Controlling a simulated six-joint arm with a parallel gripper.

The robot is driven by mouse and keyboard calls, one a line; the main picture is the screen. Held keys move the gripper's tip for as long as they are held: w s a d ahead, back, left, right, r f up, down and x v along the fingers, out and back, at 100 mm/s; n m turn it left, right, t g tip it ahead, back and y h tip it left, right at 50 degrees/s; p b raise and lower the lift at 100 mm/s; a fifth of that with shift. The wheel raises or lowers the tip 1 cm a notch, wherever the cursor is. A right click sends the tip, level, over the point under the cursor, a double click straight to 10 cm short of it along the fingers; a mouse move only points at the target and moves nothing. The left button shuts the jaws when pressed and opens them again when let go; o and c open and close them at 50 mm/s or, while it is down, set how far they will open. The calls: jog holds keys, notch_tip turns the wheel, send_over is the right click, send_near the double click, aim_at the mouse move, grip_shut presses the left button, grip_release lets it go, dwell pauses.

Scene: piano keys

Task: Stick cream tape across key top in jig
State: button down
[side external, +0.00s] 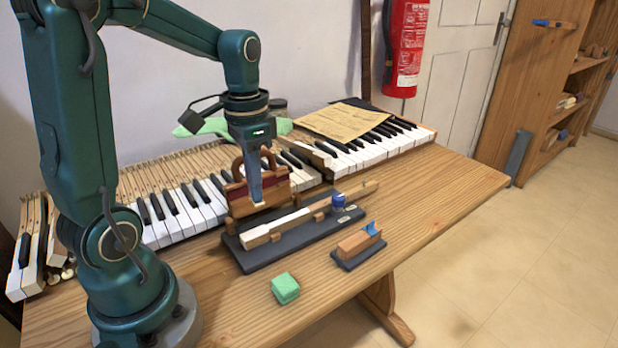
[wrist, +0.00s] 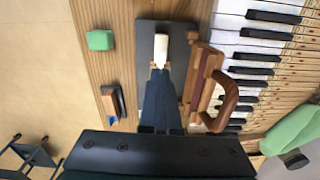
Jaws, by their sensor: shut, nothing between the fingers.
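The jig (side external: 248,262) is a dark base on the wooden table with one wooden piano key (side external: 257,238) lying along it. The key's white top (side external: 290,220) faces up, and it also shows in the wrist view (wrist: 160,48). A blue knob (side external: 338,201) stands at the jig's far end. My gripper (side external: 257,203) is shut and empty, pointing down; in the wrist view its tips (wrist: 160,67) overlap the key's white top. I cannot tell whether they touch it. I cannot make out a separate cream tape; a small stand with a wooden block (side external: 352,243) and a blue part sits beside the jig.
A wooden, dark-red block with an arched handle (side external: 237,204) stands close behind the jig. A green block (side external: 285,288) lies in front. The keyboard (side external: 185,213) runs behind, with paper (side external: 345,121) on it and green cloth (wrist: 290,130). The table's right side is clear.

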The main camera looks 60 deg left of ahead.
aim_at(254, 233)
jog(key=shift+s+f, duration=0.2)
jog(key=shift+f, duration=0.7)
jog(key=shift+s+f, duration=0.2)
jog(key=shift+f, duration=0.65)
jog(key=shift+s+f, duration=0.2)
jog(key=shift+f, duration=0.7)
jog(key=shift+f, duration=0.85)
dwell(2.2)
dwell(0.5)
jog(key=c, duration=1.1)
grip_release()
jog(key=shift+o, duration=0.2)
jog(key=shift+r, duration=3)
